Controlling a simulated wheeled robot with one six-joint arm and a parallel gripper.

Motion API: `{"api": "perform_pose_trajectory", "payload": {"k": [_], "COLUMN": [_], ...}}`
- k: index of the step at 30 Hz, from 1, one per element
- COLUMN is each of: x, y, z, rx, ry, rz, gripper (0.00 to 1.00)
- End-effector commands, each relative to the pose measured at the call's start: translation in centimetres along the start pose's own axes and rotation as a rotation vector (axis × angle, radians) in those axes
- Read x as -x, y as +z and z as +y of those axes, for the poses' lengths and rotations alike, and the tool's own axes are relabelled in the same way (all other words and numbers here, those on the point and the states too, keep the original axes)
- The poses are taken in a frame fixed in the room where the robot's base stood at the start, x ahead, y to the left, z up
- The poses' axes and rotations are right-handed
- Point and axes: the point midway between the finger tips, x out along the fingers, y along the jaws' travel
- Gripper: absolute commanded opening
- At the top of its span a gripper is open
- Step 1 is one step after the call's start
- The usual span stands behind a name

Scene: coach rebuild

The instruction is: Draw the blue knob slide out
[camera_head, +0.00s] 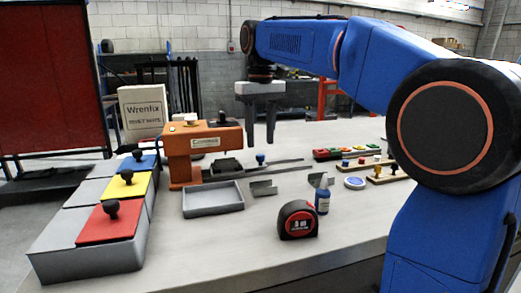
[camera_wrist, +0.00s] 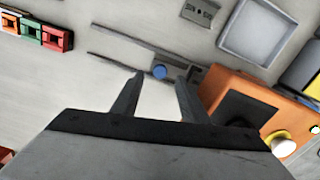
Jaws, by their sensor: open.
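The slide's blue knob (camera_head: 260,157) stands on a narrow dark track to the right of the orange machine (camera_head: 203,142). In the wrist view the round blue knob (camera_wrist: 159,72) sits on a short grey plate between long rails (camera_wrist: 113,69). My gripper (camera_head: 260,143) points down above the knob, with its fingers open and empty. In the wrist view the knob shows between the two fingertips of my gripper (camera_wrist: 160,79). The fingers appear higher than the knob, and I see no contact.
Grey boxes with coloured lids (camera_head: 110,222) line the left. A row of coloured blocks (camera_head: 345,153) lies right.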

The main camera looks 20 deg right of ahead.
Motion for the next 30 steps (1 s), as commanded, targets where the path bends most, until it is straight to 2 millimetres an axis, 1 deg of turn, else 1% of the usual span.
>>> {"api": "perform_pose_trajectory", "payload": {"k": [1,3,9,14,21,23,24,26,27,30], "x": [-0.8,-1.8,-3.8,-4.3,-4.3,-4.3,-4.3,-4.3,-4.3,-4.3], "y": [0.1,0.1,0.0,0.0,0.0,0.0,0.0,0.0,0.0,0.0], "z": [0.0,0.0,0.0,0.0,0.0,0.0,0.0,0.0,0.0,0.0], "rx": [0.0,0.0,0.0,0.0,0.0,0.0,0.0,0.0,0.0,0.0], "ry": [0.0,0.0,0.0,0.0,0.0,0.0,0.0,0.0,0.0,0.0], "rz": [-0.001,-0.001,0.0,0.001,0.001,0.001,0.001,0.001,0.001,0.001], "gripper": [0.4,0.4,0.4,0.4,0.4,0.26,0.16,0.02,0.0,0.0]}}
